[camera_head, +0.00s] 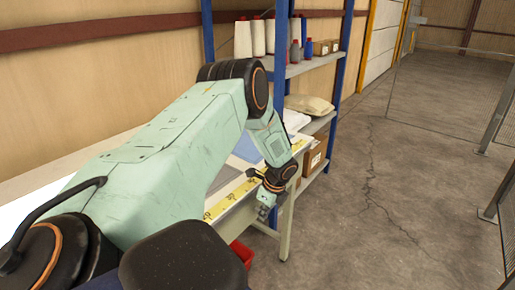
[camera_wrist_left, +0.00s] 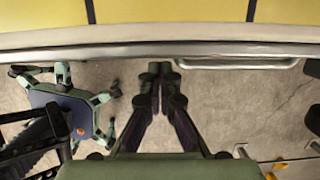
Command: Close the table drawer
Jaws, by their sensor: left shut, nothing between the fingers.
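The table (camera_head: 232,198) has a yellow measuring strip along its front edge and is partly hidden behind my left arm. In the left wrist view, the table edge (camera_wrist_left: 130,36) runs across the top. Just below it is a pale metal bar handle (camera_wrist_left: 240,63), which looks like the drawer's. I cannot tell how far the drawer is open. My left gripper (camera_head: 264,212) is just in front of the table edge. In the wrist view its fingers (camera_wrist_left: 160,68) are shut and empty, just left of the handle, apparently close to the front. My right gripper is not in view.
A blue-posted shelf (camera_head: 300,68) with thread cones and boxes stands behind the table. A red bin (camera_head: 243,252) is low beneath the table, partly hidden. Bare concrete floor (camera_head: 400,210) lies to the right, with a mesh fence (camera_head: 440,95) beyond.

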